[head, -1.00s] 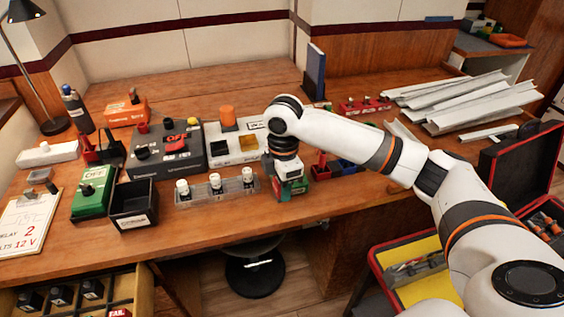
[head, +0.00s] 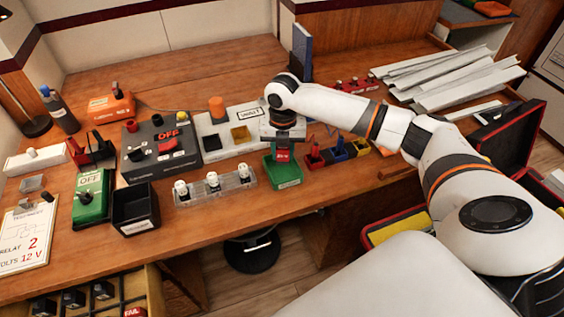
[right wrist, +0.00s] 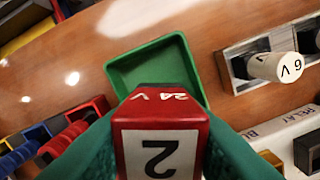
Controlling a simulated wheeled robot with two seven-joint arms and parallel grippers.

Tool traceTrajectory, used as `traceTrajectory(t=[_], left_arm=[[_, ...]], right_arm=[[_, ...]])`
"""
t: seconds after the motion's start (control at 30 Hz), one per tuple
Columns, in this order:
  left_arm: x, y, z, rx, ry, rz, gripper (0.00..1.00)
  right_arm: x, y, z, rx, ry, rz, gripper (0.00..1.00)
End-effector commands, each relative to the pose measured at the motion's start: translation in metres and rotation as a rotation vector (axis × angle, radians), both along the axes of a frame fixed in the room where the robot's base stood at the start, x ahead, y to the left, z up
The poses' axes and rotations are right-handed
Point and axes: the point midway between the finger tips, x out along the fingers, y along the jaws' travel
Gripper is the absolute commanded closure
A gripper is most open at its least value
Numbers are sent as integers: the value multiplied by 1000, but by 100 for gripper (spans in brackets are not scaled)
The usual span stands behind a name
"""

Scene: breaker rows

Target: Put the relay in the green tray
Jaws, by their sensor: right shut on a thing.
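The relay (right wrist: 160,140) is a red block with a white face marked 2 and "24 V" on its edge. It also shows as a small red piece in the head view (head: 283,153). My right gripper (head: 283,143) is shut on it, with a teal finger on each side in the right wrist view. The green tray (head: 289,183) stands on the bench below it and shows empty in the right wrist view (right wrist: 150,66). The relay overlaps the tray's back part in the head view; I cannot tell its exact height. My left gripper is out of view.
A clear rack with several white-topped parts (head: 214,188) stands left of the tray. Red, blue and yellow bins (head: 337,152) stand close on its right. A white test unit (head: 222,133) is behind. The bench front edge is near the tray.

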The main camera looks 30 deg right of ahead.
Motion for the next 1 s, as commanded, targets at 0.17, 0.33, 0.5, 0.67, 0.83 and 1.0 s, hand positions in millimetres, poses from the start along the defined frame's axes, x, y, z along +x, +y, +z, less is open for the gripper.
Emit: traceTrajectory(t=[0.17,0.33,0.5,0.67,0.83,1.0], left_arm=[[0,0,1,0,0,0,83],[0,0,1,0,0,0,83],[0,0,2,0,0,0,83],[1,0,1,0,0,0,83],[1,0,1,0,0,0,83],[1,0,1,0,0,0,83]], right_arm=[[0,1,-15,1,-1,0,91],[0,1,-36,0,2,0,91],[0,1,-50,0,0,0,91],[0,0,-49,0,-1,0,91],[0,1,-52,1,-1,-1,63],[0,0,-52,1,-1,-1,46]])
